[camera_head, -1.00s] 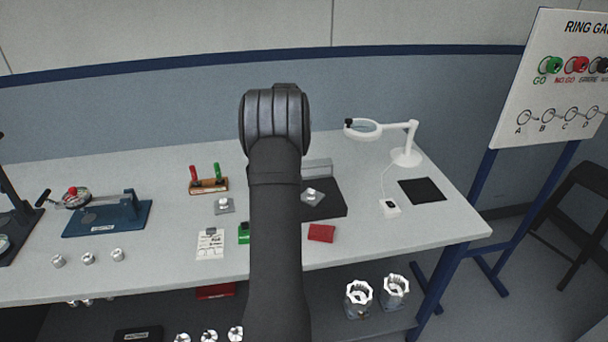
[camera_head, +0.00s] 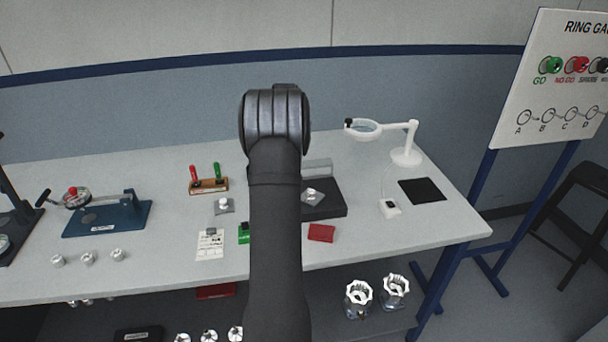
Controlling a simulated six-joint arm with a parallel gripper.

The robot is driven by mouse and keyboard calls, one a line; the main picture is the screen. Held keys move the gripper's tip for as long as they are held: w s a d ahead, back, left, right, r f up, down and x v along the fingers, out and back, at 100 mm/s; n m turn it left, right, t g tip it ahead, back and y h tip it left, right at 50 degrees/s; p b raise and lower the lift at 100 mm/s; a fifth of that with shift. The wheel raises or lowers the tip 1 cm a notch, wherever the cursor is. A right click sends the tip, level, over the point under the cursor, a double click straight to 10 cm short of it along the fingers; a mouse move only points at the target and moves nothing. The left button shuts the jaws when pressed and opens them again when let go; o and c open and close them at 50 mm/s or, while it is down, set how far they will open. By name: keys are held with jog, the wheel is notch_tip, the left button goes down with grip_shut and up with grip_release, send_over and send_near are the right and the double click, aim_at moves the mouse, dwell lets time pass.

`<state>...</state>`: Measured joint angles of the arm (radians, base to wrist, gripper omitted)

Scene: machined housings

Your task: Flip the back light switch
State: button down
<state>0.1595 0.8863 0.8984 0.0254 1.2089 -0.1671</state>
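A white magnifier lamp (camera_head: 407,157) stands at the right back of the table, with its ring head (camera_head: 363,129) reaching left. A small black part sits on the ring's left edge. A small white box (camera_head: 389,208) with a black rocker on top lies in front of the lamp, left of a black mat. A short piece of white cable rises from it. Which way the rocker is tipped is too small to tell. My dark arm stands in the middle of the view, left of the lamp and box. My gripper does not show.
The black mat (camera_head: 422,191) lies near the table's right edge. A red block (camera_head: 321,233) and a dark plate (camera_head: 328,212) with a metal part lie right of my arm. A rack with red and green handles (camera_head: 208,185) stands left. Clear tabletop (camera_head: 350,175) lies before the lamp.

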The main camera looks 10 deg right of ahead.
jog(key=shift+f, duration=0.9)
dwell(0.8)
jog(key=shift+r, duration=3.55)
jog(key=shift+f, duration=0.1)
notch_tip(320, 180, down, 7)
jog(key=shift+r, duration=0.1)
